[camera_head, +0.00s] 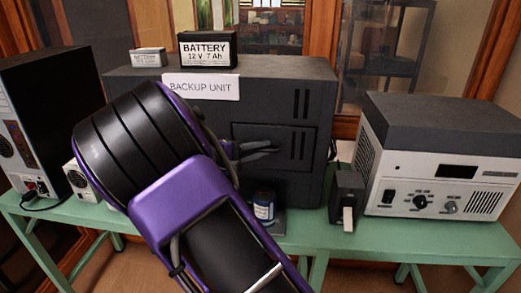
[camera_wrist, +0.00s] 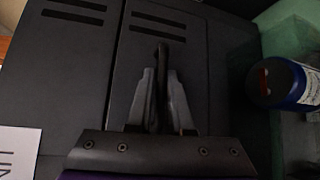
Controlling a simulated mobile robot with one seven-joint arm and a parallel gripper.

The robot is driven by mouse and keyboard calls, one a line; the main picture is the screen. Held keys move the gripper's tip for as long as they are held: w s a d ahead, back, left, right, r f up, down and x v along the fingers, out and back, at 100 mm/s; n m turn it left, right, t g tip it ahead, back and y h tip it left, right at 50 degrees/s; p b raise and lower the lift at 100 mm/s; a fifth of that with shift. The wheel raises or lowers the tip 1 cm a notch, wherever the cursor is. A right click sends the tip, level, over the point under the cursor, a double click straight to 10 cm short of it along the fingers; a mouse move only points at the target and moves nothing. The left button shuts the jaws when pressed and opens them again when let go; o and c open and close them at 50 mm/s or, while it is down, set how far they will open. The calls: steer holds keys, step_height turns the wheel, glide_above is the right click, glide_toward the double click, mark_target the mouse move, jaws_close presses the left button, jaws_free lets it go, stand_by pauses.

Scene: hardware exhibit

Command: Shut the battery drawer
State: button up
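The backup unit (camera_head: 215,82) is a wide dark box on the green table, with a "BACKUP UNIT" label. The battery drawer (camera_head: 297,152) is a dark slotted panel low on the right of its front; it fills the middle of the wrist view (camera_wrist: 190,55). Its front looks near the unit's face; I cannot tell how far out it stands. My gripper (camera_head: 276,147) is at the drawer front. In the wrist view its grey fingers (camera_wrist: 161,78) lie close on both sides of the dark drawer handle (camera_wrist: 162,54), seemingly shut on it. My arm hides the unit's lower left.
Two batteries (camera_head: 206,50) (camera_head: 148,57) sit on top. A small black device (camera_head: 346,190) and a white-fronted instrument (camera_head: 440,170) stand right, a black case (camera_head: 50,110) left.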

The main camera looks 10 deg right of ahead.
steer(key=v, duration=1.7)
steer(key=shift+a+p, duration=0.25)
steer(key=shift+p, duration=0.1)
steer(key=shift+s+d, duration=0.1)
